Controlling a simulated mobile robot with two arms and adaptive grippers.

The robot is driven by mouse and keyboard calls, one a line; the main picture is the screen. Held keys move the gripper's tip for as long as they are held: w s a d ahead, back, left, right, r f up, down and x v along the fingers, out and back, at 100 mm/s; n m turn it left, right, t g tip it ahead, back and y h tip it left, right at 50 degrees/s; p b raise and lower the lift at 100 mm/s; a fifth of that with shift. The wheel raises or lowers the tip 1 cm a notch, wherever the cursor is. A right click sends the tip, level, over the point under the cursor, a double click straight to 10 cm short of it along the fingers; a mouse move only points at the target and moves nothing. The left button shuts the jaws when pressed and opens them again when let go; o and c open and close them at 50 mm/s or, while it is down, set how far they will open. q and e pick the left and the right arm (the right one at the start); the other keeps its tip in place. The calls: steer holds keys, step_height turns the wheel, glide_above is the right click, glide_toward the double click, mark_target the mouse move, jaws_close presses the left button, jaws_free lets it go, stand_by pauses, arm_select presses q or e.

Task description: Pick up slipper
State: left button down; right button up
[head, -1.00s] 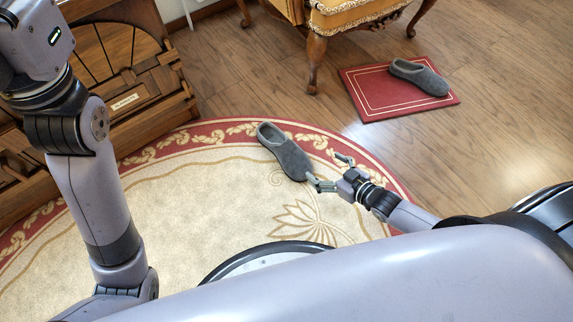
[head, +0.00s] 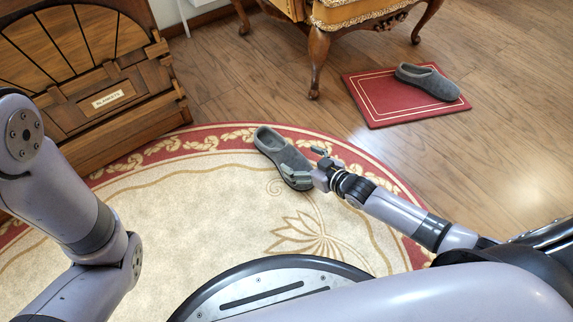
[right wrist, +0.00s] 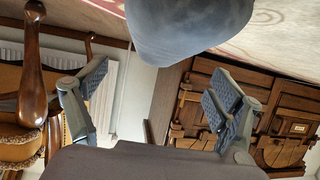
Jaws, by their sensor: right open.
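A grey slipper (head: 278,152) lies on the round cream-and-red rug, its open heel end pointing to the upper left. My right gripper (head: 307,168) is open at the slipper's toe end, with one finger overlapping the toe in the head view. In the right wrist view the slipper's rounded toe (right wrist: 190,30) shows at the top, beyond the spread fingers of the right gripper (right wrist: 160,98); nothing is between the pads. I cannot tell whether a finger touches it. A second grey slipper (head: 428,80) lies on a red mat. My left gripper is out of view.
The red mat (head: 380,112) lies on the wood floor at the upper right. A carved-leg chair (head: 318,60) stands behind the rug. A wooden chest with a label (head: 140,110) stands at the left.

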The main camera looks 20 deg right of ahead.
mark_target(290, 153)
steer(key=shift+w+a+f, duration=0.15)
steer(key=shift+w+f, duration=0.1)
steer(key=shift+w, duration=0.15)
steer(key=b+x, duration=0.4)
steer(key=b, duration=0.1)
steer(key=shift+w+a+f+b, duration=0.1)
steer(key=shift+w+a+b, duration=0.1)
steer(key=shift+w+b, duration=0.2)
steer(key=c, duration=1.4)
steer(key=shift+c, duration=0.2)
